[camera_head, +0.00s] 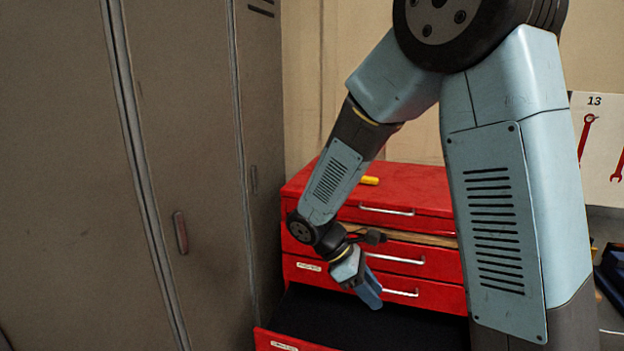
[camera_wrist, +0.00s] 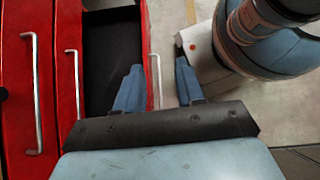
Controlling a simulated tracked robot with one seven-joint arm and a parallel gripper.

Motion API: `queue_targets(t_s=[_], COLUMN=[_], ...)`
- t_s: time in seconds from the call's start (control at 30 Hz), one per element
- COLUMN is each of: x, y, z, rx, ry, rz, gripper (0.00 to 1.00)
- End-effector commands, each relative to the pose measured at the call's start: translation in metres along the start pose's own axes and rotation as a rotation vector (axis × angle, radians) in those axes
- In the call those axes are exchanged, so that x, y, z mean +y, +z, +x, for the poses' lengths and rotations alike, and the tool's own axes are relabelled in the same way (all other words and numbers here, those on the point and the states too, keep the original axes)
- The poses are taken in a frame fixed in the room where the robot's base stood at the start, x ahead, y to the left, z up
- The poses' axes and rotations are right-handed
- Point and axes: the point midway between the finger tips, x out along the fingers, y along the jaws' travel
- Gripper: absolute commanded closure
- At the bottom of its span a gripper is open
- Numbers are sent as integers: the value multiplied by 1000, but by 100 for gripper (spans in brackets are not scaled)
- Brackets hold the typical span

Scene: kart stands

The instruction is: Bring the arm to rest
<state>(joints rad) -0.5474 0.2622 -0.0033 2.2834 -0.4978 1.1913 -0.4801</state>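My arm reaches forward and down in the head view, bent at the elbow. My gripper (camera_head: 371,292) hangs in front of the red tool cabinet (camera_head: 425,180), over the pulled-out lower drawer (camera_head: 285,341). In the wrist view my gripper (camera_wrist: 158,78) shows two blue fingers spread apart, with nothing held between them. A pale drawer handle (camera_wrist: 156,88) shows in the gap between the fingers; I cannot tell whether either finger touches it. The dark inside of the open drawer (camera_wrist: 110,55) looks empty where it shows.
Tall grey-brown lockers (camera_head: 190,150) stand close on the left. A yellow-handled item (camera_head: 370,180) lies on the cabinet top. A drawer higher up is slightly open, showing a light strip (camera_head: 430,239). A white board (camera_head: 600,140) with red wrench pictures hangs at the right.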

Motion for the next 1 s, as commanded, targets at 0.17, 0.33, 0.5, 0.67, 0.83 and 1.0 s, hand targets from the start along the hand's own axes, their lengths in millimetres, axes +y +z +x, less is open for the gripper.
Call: queue_targets(t_s=[0.17, 0.33, 0.5, 0.67, 0.83, 1.0], x=[-4, -11, -20, -32, -45, -61], y=[38, 71, 102, 130, 158, 183], z=[-13, -23, -31, -39, -46, -54], rx=[135, 258, 378, 491, 611, 732], ry=[-20, -41, -60, -76, -91, -102], rz=[187, 361, 535, 698, 869, 1039], gripper=[62, 62, 62, 62, 62, 62])
